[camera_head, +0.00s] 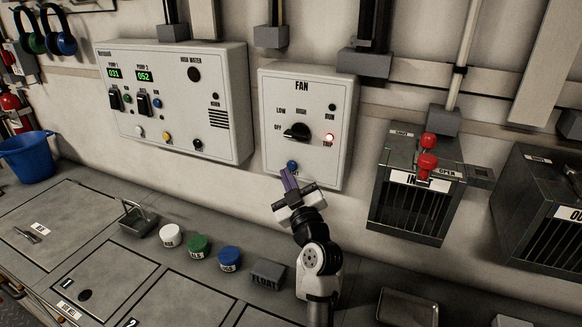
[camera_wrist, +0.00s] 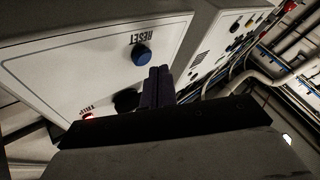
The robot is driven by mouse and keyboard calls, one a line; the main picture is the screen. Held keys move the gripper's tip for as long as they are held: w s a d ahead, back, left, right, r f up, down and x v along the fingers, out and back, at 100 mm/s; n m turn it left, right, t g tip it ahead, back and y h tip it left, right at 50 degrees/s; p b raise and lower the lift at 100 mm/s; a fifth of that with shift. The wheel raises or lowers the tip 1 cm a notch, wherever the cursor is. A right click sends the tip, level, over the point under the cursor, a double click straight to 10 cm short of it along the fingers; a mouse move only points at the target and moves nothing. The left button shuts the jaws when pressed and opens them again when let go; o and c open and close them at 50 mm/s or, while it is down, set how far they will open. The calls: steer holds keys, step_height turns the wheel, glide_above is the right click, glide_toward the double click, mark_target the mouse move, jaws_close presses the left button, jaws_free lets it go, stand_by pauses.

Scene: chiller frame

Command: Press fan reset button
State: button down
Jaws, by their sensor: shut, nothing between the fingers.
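The fan panel (camera_head: 270,95) is a pale box on the wall with a black selector knob (camera_head: 296,131), a lit red TRIP lamp (camera_head: 330,137) and a dark RUN lamp (camera_head: 332,107). The blue reset button (camera_head: 292,165) is at its lower edge, its label partly hidden by my gripper. My gripper (camera_head: 289,180) is shut and empty, its purple fingers just below the button in the picture. In the wrist view the reset button (camera_wrist: 142,55) stands out below the word RESET, and my fingertips (camera_wrist: 159,70) are just beside it. I cannot tell how far apart they are in depth.
A pump panel (camera_head: 175,60) is left of the fan panel. A dark vent box (camera_head: 415,195) with red handles (camera_head: 428,163) is at the right. White, green and blue round caps (camera_head: 198,245) and a grey FLOAT block (camera_head: 268,274) are on the counter below.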

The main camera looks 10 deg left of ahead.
steer(key=shift+w+f+b, duration=0.1)
steer(key=shift+w+b, duration=0.1)
steer(key=shift+b, duration=0.1)
steer(key=shift+w+d, duration=0.1)
steer(key=shift+w, duration=0.15)
steer(key=shift+w+b, duration=0.45)
steer(key=shift+b, duration=0.2)
stand_by(0.6)
steer(key=shift+s, duration=0.85)
steer(key=shift+s, duration=0.15)
steer(key=shift+s+a, duration=0.2)
steer(key=shift+s, duration=0.6)
steer(key=shift+s+a, duration=0.2)
steer(key=shift+s, duration=0.55)
steer(key=shift+s+a, duration=0.2)
steer(key=shift+s, duration=0.6)
